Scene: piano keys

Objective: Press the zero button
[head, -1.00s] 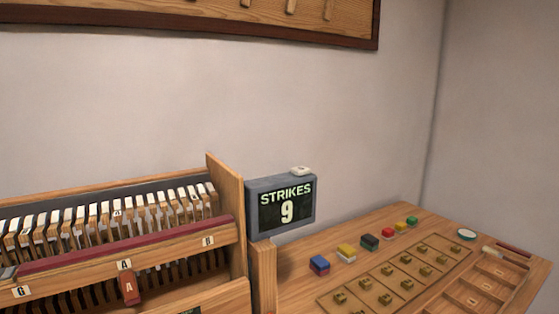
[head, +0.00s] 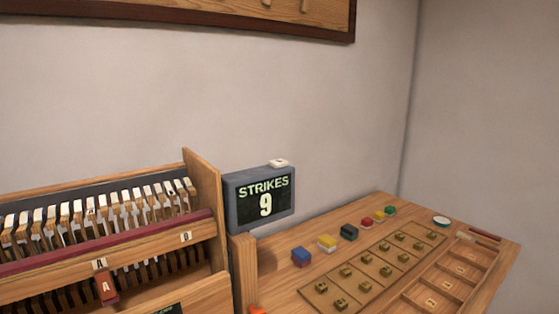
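A dark grey counter box (head: 259,199) stands at the right end of the key rack, and its screen reads STRIKES 9. A small pale button (head: 279,163) sits on its top edge, towards the right. Any marking on the button is too small to read. My gripper is not in view, so its distance from the button cannot be told.
The wooden rack of piano keys (head: 120,232) fills the left, with a red-brown tag marked A (head: 107,289). The wooden bench (head: 285,285) at right bears coloured blocks (head: 349,232), a board of brass pieces and a compartment tray (head: 452,284). An orange bit (head: 257,310) shows at the bottom edge.

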